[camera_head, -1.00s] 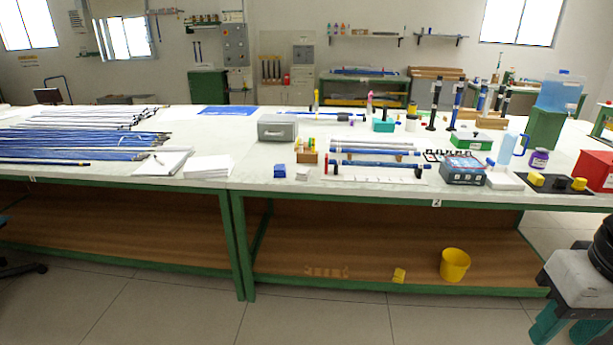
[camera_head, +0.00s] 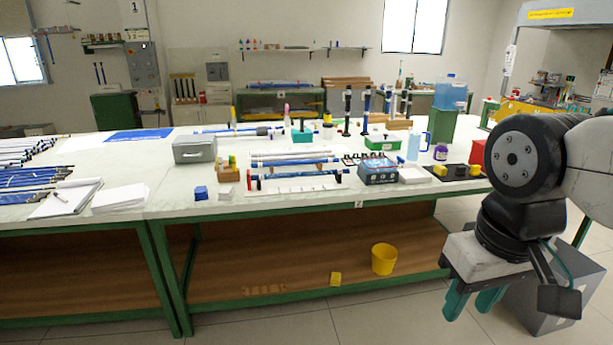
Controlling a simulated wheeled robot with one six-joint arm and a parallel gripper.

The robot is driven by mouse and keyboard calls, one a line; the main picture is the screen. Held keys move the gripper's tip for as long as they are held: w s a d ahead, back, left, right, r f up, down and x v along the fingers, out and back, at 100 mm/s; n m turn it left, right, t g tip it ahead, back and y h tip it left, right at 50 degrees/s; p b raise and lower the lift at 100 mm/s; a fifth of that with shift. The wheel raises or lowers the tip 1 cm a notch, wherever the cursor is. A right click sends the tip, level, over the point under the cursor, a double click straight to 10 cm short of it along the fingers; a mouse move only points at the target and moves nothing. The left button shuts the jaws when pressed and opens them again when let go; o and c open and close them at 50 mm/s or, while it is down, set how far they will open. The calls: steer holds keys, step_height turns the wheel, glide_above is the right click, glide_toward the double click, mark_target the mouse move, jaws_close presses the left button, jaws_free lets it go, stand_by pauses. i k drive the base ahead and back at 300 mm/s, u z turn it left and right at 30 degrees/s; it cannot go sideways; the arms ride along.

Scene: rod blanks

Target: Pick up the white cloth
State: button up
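Several white things lie on the long white-topped table, and I cannot tell for sure which is the cloth. A flat white stack (camera_head: 120,198) with layered edges lies left of centre near the front edge, beside an open notebook. A small white folded-looking piece (camera_head: 225,194) lies right of a blue cube. A white flat block (camera_head: 414,175) lies right of the blue-grey box. My gripper (camera_head: 472,303) hangs at the lower right, its teal fingers apart with nothing between them. It is in front of the table's right end, away from all of these.
The table (camera_head: 160,178) also holds a grey case (camera_head: 194,149), rods on racks, a blue-grey box (camera_head: 378,172) and a blue-lidded bottle (camera_head: 413,147). The floor in front is clear.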

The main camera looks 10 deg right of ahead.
mark_target(227, 193)
steer(key=u, duration=0.15)
steer(key=i, duration=0.35)
steer(key=u, duration=0.8)
steer(key=i, duration=1.15)
steer(key=u, duration=0.3)
steer(key=i, duration=1.1)
steer(key=z, duration=0.2)
